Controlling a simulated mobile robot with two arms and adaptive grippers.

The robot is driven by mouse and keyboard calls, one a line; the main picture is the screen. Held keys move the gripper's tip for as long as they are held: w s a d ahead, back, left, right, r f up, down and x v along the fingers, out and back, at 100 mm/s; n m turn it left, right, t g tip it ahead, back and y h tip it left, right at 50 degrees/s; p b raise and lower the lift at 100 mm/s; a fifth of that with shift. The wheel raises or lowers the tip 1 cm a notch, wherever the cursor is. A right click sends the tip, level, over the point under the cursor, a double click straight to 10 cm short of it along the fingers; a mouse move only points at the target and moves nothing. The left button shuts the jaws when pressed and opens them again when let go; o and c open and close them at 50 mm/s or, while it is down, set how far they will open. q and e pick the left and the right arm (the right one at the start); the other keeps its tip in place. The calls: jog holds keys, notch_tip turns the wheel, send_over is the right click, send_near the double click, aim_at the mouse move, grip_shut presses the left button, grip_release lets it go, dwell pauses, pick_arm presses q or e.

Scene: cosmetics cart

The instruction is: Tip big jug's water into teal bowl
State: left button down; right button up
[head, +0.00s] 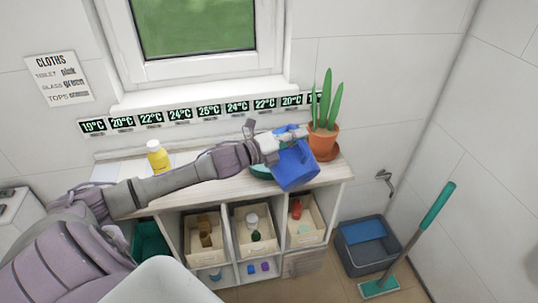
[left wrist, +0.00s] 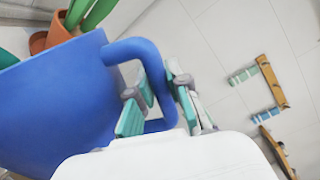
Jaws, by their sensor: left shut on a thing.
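A big blue jug (head: 295,168) is held above the right part of the counter, tilted in the head view. My left gripper (head: 283,140) is shut on the jug's handle; in the left wrist view the gripper's teal pads (left wrist: 157,108) sit on either side of the blue handle (left wrist: 150,62), and the jug body (left wrist: 55,95) fills the left. The teal bowl (head: 259,173) is on the counter just left of and below the jug, mostly hidden by the jug and my arm. No water shows. My right gripper is out of view.
A potted plant (head: 321,140) stands close behind the jug, at the right end of the counter (head: 205,191). A yellow bottle (head: 157,157) stands at the left. Crates (head: 203,238) sit in the shelves below. A grey tub (head: 372,258) and a mop (head: 420,235) are on the floor.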

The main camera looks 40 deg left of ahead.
pick_arm(q)
jog(key=shift+w+a+r+n, duration=0.25)
jog(key=shift+a+n, duration=0.15)
jog(key=shift+a, duration=0.1)
dwell(0.6)
jog(key=shift+w+a, duration=0.1)
jog(key=shift+a, duration=0.15)
